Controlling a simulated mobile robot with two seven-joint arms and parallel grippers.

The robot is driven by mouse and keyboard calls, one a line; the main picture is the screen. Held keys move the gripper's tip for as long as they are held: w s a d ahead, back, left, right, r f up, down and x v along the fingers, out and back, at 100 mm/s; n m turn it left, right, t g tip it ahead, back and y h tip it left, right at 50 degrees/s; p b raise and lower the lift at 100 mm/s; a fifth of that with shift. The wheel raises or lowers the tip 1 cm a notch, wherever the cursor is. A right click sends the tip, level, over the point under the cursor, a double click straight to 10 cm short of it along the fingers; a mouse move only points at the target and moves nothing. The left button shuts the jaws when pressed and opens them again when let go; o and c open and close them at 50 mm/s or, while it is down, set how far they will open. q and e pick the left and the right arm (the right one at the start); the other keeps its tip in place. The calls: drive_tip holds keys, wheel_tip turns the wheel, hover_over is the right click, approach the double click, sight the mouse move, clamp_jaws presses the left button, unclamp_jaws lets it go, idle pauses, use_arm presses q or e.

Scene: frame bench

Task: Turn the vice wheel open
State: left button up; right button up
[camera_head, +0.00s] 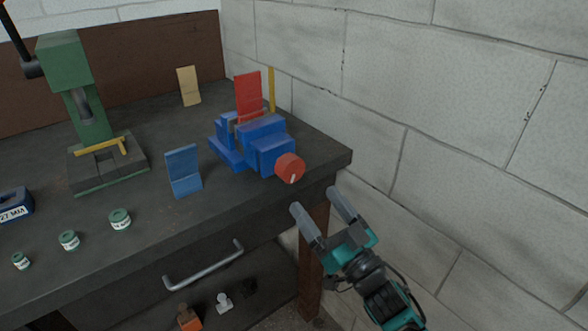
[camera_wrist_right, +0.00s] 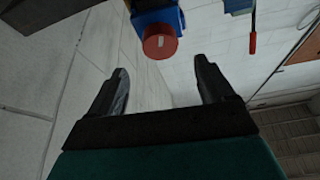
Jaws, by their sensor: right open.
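The blue vice (camera_head: 250,143) sits at the right end of the dark bench, with a red plate (camera_head: 248,96) standing at its jaws. Its red round wheel (camera_head: 289,167) faces the bench's front right and bears a white mark. My right gripper (camera_head: 319,203) is open and empty, just off the bench corner, below and right of the wheel and apart from it. In the right wrist view, the red wheel (camera_wrist_right: 160,42) and part of the blue vice (camera_wrist_right: 157,14) show beyond my open fingers (camera_wrist_right: 162,82). My left gripper is not in view.
A green press (camera_head: 88,120) stands at the back left of the bench (camera_head: 130,275). A blue holder (camera_head: 184,171), a tan plate (camera_head: 189,86) and several small green jars stand on top. A drawer handle (camera_head: 204,266) sticks out in front. A block wall (camera_head: 440,110) bounds the right side.

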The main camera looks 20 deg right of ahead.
sight(295, 172)
drive_tip(key=x, duration=0.9)
drive_tip(key=shift+w, duration=0.1)
drive_tip(key=c, duration=1)
